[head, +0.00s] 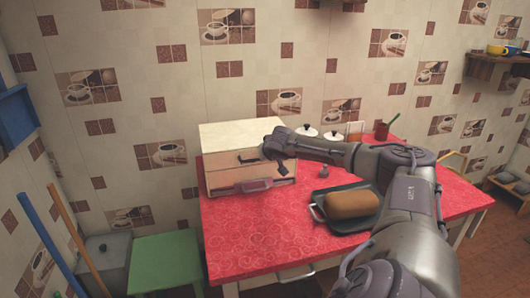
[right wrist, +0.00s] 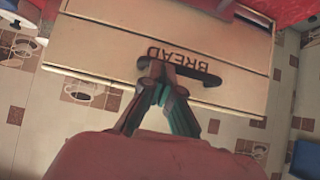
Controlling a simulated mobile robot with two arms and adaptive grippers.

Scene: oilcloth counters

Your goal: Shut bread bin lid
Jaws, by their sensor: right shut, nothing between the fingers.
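The bread bin (head: 222,177) is a box with a cream top and a wooden front, at the back left of the red counter. In the right wrist view its front (right wrist: 100,45) appears upside down, with the word BREAD and a dark slot-like handle. Seams run across the front; I cannot tell clearly how far the lid is open. My right gripper (head: 273,150) is at the upper front of the bin. In the right wrist view its shut, empty fingers (right wrist: 158,72) overlap the dark handle; contact is unclear. My left gripper is not in view.
A brown loaf (head: 352,205) sits on a dark tray (head: 320,196) on the red counter (head: 255,235). White-lidded jars (head: 307,131) and a dark red cup (head: 382,132) stand behind my right arm. A green stool (head: 165,262) is at lower left. The counter's front left is clear.

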